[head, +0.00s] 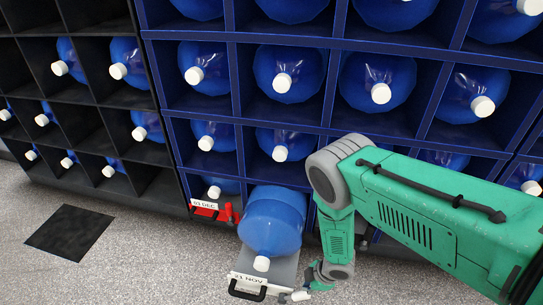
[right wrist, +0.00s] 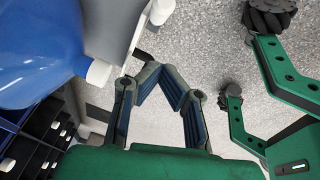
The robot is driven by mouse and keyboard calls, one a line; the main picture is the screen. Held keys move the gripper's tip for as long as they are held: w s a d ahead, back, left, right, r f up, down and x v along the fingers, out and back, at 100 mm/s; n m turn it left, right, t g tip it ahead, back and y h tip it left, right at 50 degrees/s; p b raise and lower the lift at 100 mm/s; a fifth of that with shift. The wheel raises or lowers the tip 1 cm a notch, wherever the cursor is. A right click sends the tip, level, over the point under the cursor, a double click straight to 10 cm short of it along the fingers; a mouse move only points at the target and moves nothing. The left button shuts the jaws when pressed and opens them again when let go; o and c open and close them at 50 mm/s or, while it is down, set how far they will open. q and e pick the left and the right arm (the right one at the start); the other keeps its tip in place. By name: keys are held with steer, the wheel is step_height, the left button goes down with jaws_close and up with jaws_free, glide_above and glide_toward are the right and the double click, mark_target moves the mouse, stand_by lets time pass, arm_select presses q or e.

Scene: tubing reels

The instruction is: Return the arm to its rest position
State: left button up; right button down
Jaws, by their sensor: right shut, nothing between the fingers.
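My right arm reaches in from the right in the head view and bends down in front of the rack. My right gripper (head: 310,288) is low, just right of the front of a pulled-out grey tray (head: 283,270). Its fingers (right wrist: 162,78) are shut and empty in the right wrist view, beside the tray's white front edge (right wrist: 138,30). I cannot tell whether they touch it. A large blue bottle (head: 270,222) with a white cap lies on the tray, cap outward; it also shows in the right wrist view (right wrist: 40,45). My left gripper is not in view.
A blue-edged rack (head: 238,110) holds several blue bottles behind my arm. A black rack (head: 88,90) stands left, with some empty cells. A red tray front (head: 205,210) is left of the pulled-out tray. A dark mat (head: 70,231) lies on open grey floor.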

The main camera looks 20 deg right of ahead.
steer(key=s+d+r+m+g+h+p, duration=0.1)
steer(key=s+r+m+p, duration=0.3)
steer(key=s+r+m, duration=0.9)
steer(key=s+r+g+h, duration=0.1)
steer(key=s+r, duration=0.6)
steer(key=r, duration=0.4)
steer(key=shift+h, duration=0.3)
